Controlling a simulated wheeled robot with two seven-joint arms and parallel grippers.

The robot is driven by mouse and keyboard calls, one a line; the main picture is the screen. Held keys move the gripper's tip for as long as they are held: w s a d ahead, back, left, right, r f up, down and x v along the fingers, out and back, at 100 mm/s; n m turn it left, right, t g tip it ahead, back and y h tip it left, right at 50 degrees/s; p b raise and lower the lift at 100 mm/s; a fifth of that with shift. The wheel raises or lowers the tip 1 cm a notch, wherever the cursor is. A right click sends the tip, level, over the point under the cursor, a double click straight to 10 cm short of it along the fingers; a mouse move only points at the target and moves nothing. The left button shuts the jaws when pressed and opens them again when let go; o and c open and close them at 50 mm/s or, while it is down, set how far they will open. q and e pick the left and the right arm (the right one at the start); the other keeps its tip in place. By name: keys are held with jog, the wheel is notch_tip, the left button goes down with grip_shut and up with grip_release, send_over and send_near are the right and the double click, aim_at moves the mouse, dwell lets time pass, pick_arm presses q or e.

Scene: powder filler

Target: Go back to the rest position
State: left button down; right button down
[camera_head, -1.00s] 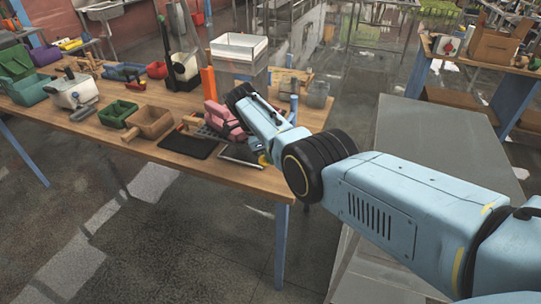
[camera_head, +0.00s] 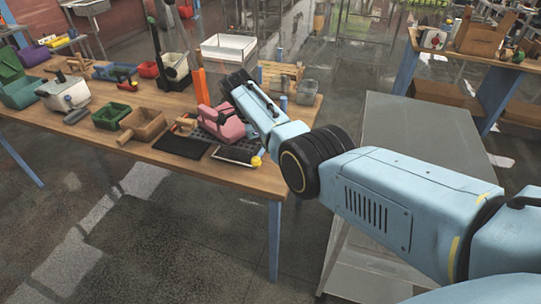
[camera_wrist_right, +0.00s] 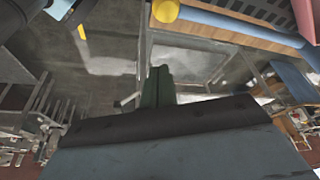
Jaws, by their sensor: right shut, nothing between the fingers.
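My right arm reaches in from the right in the head view, with its wrist (camera_head: 250,105) over the near right end of the wooden table (camera_head: 235,180). The fingers are not distinct in that view. In the right wrist view my right gripper (camera_wrist_right: 158,82) is shut and empty, its dark fingers together against the floor beyond. The table edge (camera_wrist_right: 240,32) crosses the top of the wrist view. A yellow knob (camera_wrist_right: 166,10) there also shows in the head view (camera_head: 256,161). My left gripper is not in view.
A pink object (camera_head: 222,124) sits beside my right wrist. A black mat (camera_head: 181,147), brown bin (camera_head: 143,124), green bin (camera_head: 110,115) and white machine (camera_head: 65,93) stand on the table. A grey bench (camera_head: 425,135) stands under and behind my right arm. The floor in front is open.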

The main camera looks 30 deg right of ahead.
notch_tip(320, 180, up, 4)
jog(key=w, duration=0.1)
jog(key=s+f+n+t+y, duration=0.1)
jog(key=s+f+n+t, duration=0.1)
jog(key=s+f+n, duration=1.15)
jog(key=s+a+n+t+y+b, duration=0.15)
jog(key=s+n, duration=0.35)
jog(key=s, duration=0.8)
jog(key=s+a+n+t+y+p, duration=0.1)
jog(key=s+a+n+t+y, duration=0.15)
jog(key=s+n, duration=0.65)
jog(key=s+f+m+g+h+b, duration=0.15)
jog(key=f+b, duration=0.25)
jog(key=f, duration=1.1)
jog(key=s+f+m+g+y+b, duration=0.1)
jog(key=s+f+m+b, duration=0.2)
jog(key=f, duration=1.3)
jog(key=s+d+f+b, duration=0.1)
jog(key=s+f+b, duration=0.2)
jog(key=s+f, duration=0.5)
jog(key=s+d+f+n+g+b, duration=0.1)
jog(key=s+f+b, duration=0.3)
jog(key=s+f, duration=0.4)
notch_tip(320, 180, down, 6)
jog(key=shift+s+d+r+h, duration=0.25)
jog(key=shift+s+d+h, duration=0.1)
jog(key=shift+d, duration=0.15)
